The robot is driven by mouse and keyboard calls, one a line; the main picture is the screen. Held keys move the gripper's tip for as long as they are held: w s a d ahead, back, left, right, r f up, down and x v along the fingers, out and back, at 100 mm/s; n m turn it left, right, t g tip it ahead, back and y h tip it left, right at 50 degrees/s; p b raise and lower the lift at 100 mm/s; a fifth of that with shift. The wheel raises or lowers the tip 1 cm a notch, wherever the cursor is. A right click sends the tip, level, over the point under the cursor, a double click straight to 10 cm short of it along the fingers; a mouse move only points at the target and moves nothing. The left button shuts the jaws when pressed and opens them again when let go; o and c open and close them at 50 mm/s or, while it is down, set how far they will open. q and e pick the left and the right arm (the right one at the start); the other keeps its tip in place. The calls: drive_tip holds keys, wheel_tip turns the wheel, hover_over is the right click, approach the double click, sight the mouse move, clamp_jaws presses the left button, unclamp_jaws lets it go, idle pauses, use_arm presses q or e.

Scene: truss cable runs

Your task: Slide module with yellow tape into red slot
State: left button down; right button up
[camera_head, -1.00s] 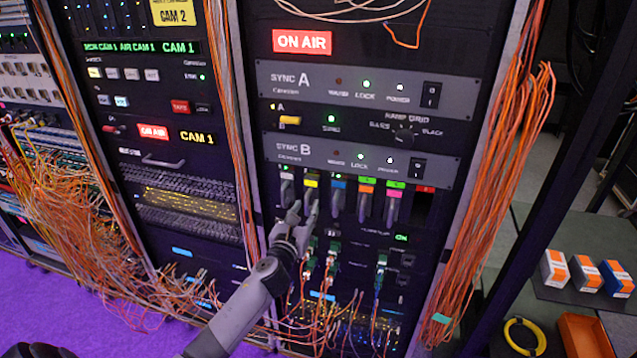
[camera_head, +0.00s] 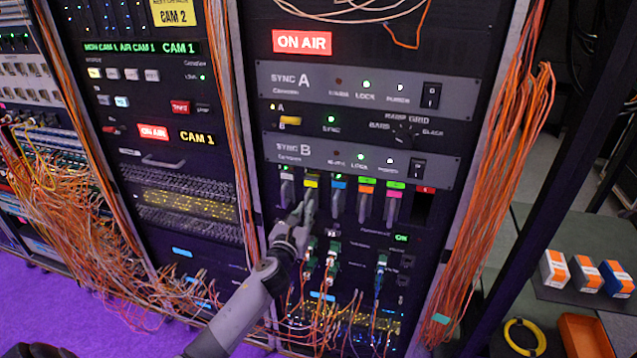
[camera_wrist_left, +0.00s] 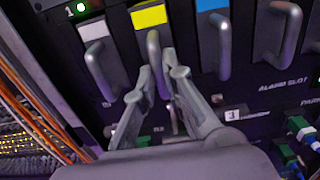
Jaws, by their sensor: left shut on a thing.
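The module with yellow tape (camera_head: 311,183) sits in the row of modules under the SYNC B panel, second from the left. Its yellow tape (camera_wrist_left: 149,16) and grey handle (camera_wrist_left: 155,62) show in the left wrist view. My left gripper (camera_head: 301,208) is at this module, its fingers (camera_wrist_left: 162,85) either side of the handle's lower part and shut on it. The red slot is the dark opening (camera_head: 422,208) under a red label (camera_head: 425,189) at the right end of the row. My right gripper is not in view.
Modules with white, blue (camera_head: 338,184), orange and green tape stand beside it, handles protruding. Cables and green plugs (camera_head: 332,250) hang below. Orange cable bundles (camera_head: 500,170) run down the rack's right side. Small boxes (camera_head: 587,275) sit on a shelf at right.

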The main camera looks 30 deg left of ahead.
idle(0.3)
use_arm(q)
drive_tip(key=shift+s, duration=0.1)
drive_tip(key=shift+p+v, duration=0.4)
drive_tip(key=shift+v, duration=1.75)
drive_tip(key=shift+v, duration=2.3)
